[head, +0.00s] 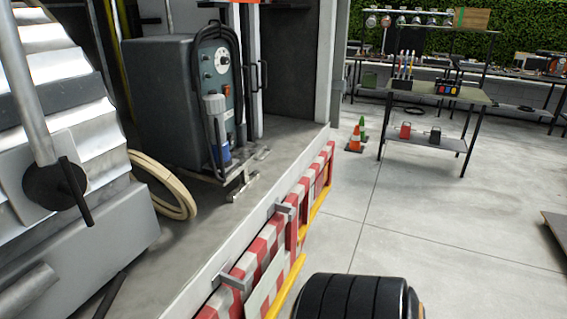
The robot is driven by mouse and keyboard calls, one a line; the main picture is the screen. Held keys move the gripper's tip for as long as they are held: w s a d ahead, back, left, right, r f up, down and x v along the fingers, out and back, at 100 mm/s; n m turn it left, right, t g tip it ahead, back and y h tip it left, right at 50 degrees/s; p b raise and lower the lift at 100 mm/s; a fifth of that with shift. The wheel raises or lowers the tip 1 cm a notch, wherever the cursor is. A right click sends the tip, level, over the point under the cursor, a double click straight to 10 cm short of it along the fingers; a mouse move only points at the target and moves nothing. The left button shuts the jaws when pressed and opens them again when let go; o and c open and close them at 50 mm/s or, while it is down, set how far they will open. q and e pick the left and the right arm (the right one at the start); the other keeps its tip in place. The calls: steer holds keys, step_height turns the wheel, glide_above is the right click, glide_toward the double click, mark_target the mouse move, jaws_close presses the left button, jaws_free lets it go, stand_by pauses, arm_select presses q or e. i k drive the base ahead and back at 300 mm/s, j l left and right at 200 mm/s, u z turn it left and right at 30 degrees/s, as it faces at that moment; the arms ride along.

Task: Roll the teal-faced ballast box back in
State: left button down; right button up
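The teal-faced ballast box (158,95) stands upright on the truck bed (200,226), left of centre in the head view. Its body is dark grey. Its teal face (222,75) points right and carries a round white dial, small knobs and a black hose or cable looped over it. A grey cylinder and a blue part sit low in front of the face, by a metal foot or bracket (238,183) on the bed. The box's far side is hidden. Neither of my grippers shows in this view.
A beige hose coil (165,187) lies on the bed left of the box. Grey ribbed machinery (50,90) fills the left. The bed edge has red-white striping (262,245). A black ribbed round thing (350,298) is at the bottom. Cones (355,140) and a shelf table (425,142) stand beyond open floor.

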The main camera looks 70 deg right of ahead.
mark_target(159, 71)
steer(key=z, duration=1.9)
steer(key=i+l+u, duration=0.1)
steer(key=u, duration=0.35)
steer(key=i+l+u, duration=0.15)
steer(key=u, duration=0.25)
steer(key=i+l+u, duration=0.15)
steer(key=u, duration=0.3)
